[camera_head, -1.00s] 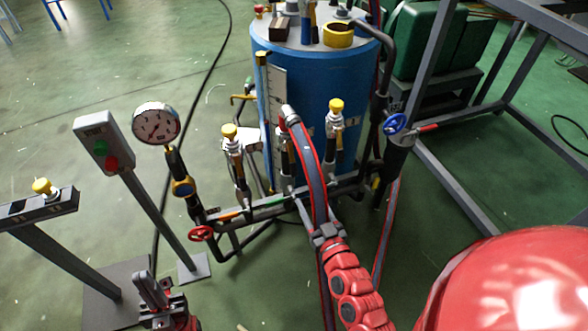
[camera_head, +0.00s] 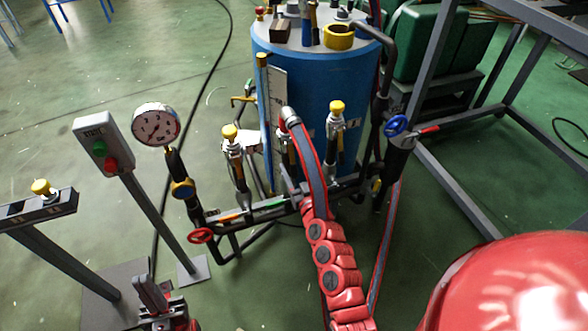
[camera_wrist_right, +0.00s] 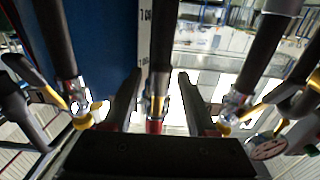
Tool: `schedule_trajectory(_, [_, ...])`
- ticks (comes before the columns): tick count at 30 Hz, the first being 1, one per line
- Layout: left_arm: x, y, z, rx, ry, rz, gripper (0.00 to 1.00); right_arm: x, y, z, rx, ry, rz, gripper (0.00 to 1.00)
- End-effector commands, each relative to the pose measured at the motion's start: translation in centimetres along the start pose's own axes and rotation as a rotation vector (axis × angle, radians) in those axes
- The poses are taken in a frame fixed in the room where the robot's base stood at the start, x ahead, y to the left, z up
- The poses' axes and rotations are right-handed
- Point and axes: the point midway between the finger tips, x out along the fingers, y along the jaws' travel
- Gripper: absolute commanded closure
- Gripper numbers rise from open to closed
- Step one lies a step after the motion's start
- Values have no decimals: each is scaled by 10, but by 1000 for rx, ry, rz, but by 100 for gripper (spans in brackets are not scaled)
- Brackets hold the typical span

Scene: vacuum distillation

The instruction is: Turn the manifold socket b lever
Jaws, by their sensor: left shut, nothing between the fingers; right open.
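The manifold (camera_head: 260,212) has three upright sockets; I cannot read which is b. My right gripper (camera_head: 304,190) is at the middle socket. My left gripper (camera_head: 152,290) is shut and empty, low at the left.
The blue tank (camera_head: 310,90) is behind.

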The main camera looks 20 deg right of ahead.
Motion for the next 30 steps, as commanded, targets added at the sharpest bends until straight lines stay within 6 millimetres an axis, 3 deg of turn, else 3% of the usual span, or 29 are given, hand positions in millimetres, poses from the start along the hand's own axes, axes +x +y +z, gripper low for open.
schedule_trajectory(3, [0,0,0,0,0,0,100,0,0,0,0,0,0,43])
schedule_trajectory(13, [0,0,0,0,0,0,100,0,0,0,0,1,0,100])
schedule_trajectory(30, [0,0,0,0,0,0,100,0,0,0,0,0,0,100])
